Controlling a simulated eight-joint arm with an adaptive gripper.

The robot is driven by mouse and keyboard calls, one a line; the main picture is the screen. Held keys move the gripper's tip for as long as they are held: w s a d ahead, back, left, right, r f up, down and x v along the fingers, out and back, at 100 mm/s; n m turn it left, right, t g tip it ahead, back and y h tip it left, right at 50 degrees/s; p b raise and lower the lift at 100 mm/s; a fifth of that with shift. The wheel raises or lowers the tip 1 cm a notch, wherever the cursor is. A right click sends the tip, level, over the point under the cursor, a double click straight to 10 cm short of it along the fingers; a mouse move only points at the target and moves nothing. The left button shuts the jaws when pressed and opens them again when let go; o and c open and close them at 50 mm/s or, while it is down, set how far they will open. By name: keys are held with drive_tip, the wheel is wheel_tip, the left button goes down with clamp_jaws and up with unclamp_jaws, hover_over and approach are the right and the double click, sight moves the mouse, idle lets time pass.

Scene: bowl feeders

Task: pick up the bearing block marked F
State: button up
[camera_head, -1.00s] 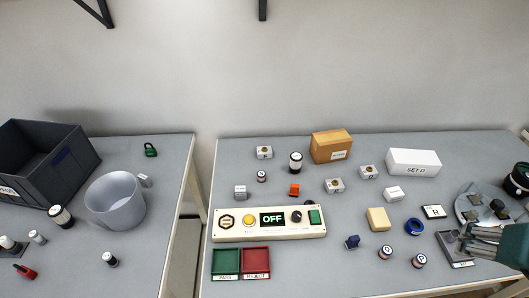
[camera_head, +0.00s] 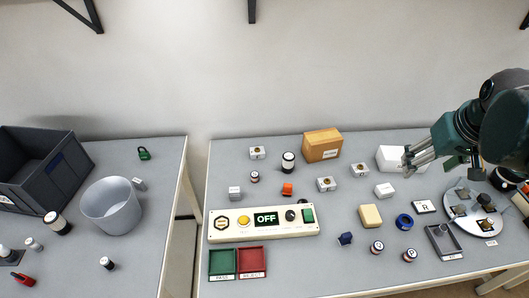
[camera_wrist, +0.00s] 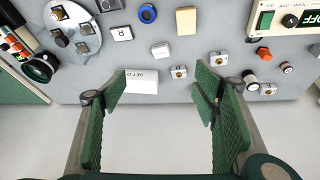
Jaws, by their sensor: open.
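Three whitish blocks with round brass-coloured centres look like bearing blocks. In the head view one is at the back left (camera_head: 257,153), one in the middle (camera_head: 326,185) and one further back right (camera_head: 358,170). The wrist view shows them too (camera_wrist: 268,89) (camera_wrist: 218,59) (camera_wrist: 179,72). Their letters are too small to read, so I cannot tell which is marked F. My gripper (camera_head: 410,162) is open and empty, raised over the back right of the table, to the right of all three. In the wrist view its fingers (camera_wrist: 160,92) are spread wide.
The white SET D box (camera_head: 389,158) is partly hidden behind my fingers and shows between them in the wrist view. A brown box (camera_head: 322,146) stands behind the blocks. A control panel (camera_head: 264,234) lies in front. A round plate (camera_head: 460,210) is at right.

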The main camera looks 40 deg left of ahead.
drive_tip(key=w+a+f+n+g+p, duration=0.1)
drive_tip(key=w+a+n, duration=0.15)
drive_tip(key=a, duration=0.55)
drive_tip(key=w+a+f+n+g, duration=0.1)
drive_tip(key=w+a, duration=0.3)
drive_tip(key=a, duration=0.3)
drive_tip(key=n+g+h+p, duration=0.2)
drive_tip(key=n+p, duration=0.2)
drive_tip(key=n, duration=0.4)
hover_over(257, 149)
drive_tip(key=f, duration=2)
drive_tip(key=shift+w+d+f, duration=0.3)
drive_tip(key=shift+w+f, duration=0.1)
drive_tip(key=shift+s+a+f, duration=0.25)
drive_tip(key=shift+a+f, duration=0.1)
drive_tip(key=shift+a, duration=0.05)
drive_tip(key=shift+f, duration=0.15)
drive_tip(key=shift+f, duration=1.15)
drive_tip(key=shift+f, duration=0.15)
drive_tip(key=shift+f+b, duration=0.45)
drive_tip(key=shift+f, duration=2)
